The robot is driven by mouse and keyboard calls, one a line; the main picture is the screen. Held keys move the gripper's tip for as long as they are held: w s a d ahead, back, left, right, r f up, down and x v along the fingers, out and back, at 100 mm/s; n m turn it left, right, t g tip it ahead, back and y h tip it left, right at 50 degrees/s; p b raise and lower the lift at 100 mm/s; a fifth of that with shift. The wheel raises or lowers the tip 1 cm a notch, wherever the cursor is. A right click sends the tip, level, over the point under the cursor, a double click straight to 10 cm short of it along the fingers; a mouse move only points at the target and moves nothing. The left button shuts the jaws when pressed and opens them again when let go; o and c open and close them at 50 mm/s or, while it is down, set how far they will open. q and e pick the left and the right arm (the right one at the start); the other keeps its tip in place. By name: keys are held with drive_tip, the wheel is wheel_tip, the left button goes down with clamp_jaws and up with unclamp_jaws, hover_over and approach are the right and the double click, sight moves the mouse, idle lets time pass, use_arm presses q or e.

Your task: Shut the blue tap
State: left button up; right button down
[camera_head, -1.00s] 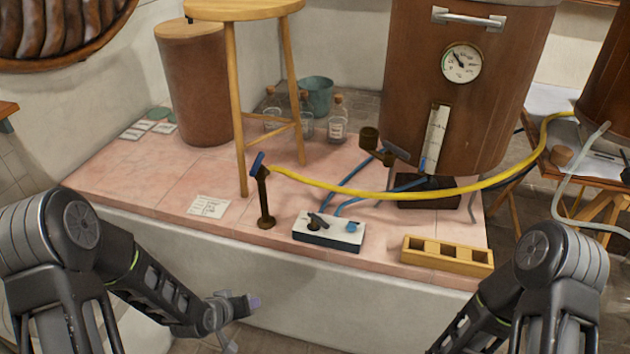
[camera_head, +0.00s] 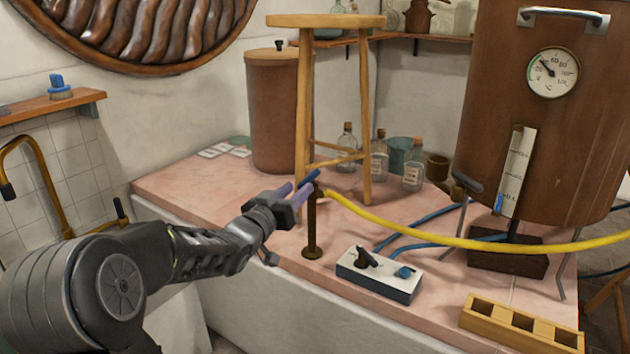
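The blue tap is a dark upright post (camera_head: 312,230) near the front edge of the pink tiled platform. Its blue lever (camera_head: 311,180) sits tilted at the top, and a yellow hose (camera_head: 420,233) runs right from it. My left gripper (camera_head: 299,189) reaches in from the left at lever height. Its two purple fingers are apart, with their tips close beside the lever. I cannot tell whether they touch it. My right gripper is out of view.
A control box (camera_head: 377,275) with a black switch and a blue knob stands right of the post. A wooden rack (camera_head: 520,325) lies farther right. A wooden stool (camera_head: 303,110) stands behind the tap, and a large brown boiler (camera_head: 560,140) fills the right.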

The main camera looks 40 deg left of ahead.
sight(310, 175)
use_arm(q)
drive_tip(key=w, duration=0.5)
drive_tip(key=w+a+b, duration=0.1)
drive_tip(key=w, duration=0.1)
drive_tip(key=shift+w+a, duration=0.1)
drive_tip(key=shift+w, duration=0.25)
drive_tip(key=shift+c, duration=0.6)
clamp_jaws()
